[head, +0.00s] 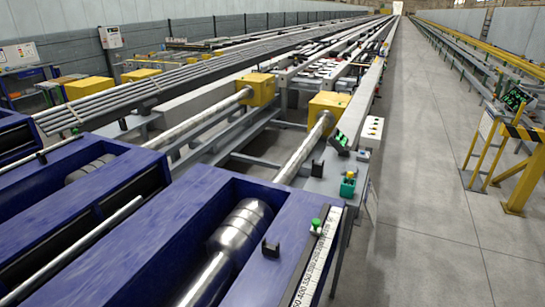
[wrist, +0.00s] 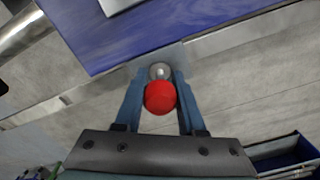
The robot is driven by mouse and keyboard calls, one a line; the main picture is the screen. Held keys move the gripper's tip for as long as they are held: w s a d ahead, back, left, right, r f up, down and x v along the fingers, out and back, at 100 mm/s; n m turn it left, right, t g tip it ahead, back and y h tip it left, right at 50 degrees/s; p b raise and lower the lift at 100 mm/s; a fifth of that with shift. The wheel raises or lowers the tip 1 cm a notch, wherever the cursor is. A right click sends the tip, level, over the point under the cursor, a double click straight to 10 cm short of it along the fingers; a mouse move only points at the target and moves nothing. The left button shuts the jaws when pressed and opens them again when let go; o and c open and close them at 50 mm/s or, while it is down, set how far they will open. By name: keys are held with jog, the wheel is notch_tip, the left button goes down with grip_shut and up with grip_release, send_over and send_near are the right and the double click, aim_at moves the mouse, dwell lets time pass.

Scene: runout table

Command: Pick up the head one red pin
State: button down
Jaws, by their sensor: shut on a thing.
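The red pin (wrist: 160,98) shows in the wrist view as a round red head with a grey metal end (wrist: 160,72) beyond it. My gripper (wrist: 159,80) has one blue finger on each side of the pin and is shut on it. The red head faces the camera. I cannot make out my gripper or a red pin in the head view.
A blue machine frame (head: 120,238) holds metal rollers; its edge also shows in the wrist view (wrist: 130,35). A green-topped pin (head: 315,225) stands beside a ruler strip (head: 312,270). Yellow blocks (head: 328,105) lie beyond. The floor aisle (head: 430,150) is clear; a yellow barrier (head: 520,165) stands right.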

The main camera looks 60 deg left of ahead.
notch_tip(320, 180, up, 10)
jog(key=shift+f, duration=0.1)
jog(key=shift+r+p, duration=0.65)
jog(key=shift+p, duration=0.25)
